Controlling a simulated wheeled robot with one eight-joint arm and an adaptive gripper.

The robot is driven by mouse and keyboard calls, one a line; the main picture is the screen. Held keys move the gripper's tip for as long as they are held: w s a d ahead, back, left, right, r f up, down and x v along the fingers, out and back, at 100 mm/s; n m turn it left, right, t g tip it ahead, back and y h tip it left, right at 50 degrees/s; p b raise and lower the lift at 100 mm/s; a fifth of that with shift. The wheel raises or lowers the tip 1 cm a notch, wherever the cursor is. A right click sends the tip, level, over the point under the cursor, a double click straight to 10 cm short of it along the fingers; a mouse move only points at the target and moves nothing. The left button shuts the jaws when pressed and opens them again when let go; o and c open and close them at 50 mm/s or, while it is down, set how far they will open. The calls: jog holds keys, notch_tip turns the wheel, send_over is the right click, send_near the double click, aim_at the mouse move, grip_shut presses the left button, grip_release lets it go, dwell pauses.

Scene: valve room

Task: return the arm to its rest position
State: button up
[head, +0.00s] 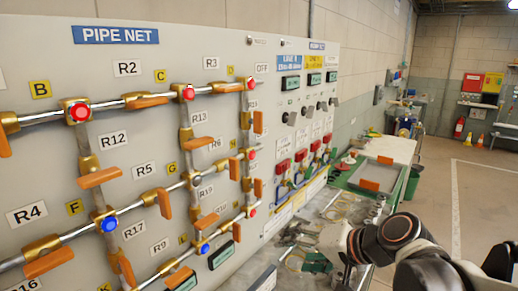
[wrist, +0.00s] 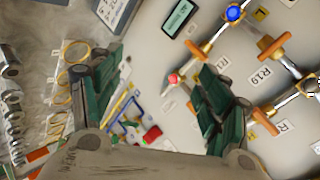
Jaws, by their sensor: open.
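My arm (head: 405,245) is at the lower right of the head view, bent in front of the bench beside the pipe board. My gripper (wrist: 158,95) shows in the wrist view with its two green-padded fingers spread wide apart. Nothing is held between them. The wrist view is tilted, and past the fingers it shows the pipe board and the cluttered bench. The fingers look clear of the pipes, but the exact gap cannot be told.
The PIPE NET board (head: 150,155) fills the left, with orange handles and red and blue valve knobs standing out from it. A bench (head: 345,205) with loose parts runs below its right end. A green bin (head: 413,180) stands beyond. Open floor (head: 470,215) lies to the right.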

jog(key=s+d+f+n+h, duration=0.2)
jog(key=s+d+n+h, duration=0.2)
jog(key=s+d+h, duration=0.3)
jog(key=s+d, duration=0.3)
jog(key=s, duration=0.2)
jog(key=shift+s+d+f+g, duration=0.2)
jog(key=shift+s+g, duration=0.1)
jog(key=shift+s, duration=0.1)
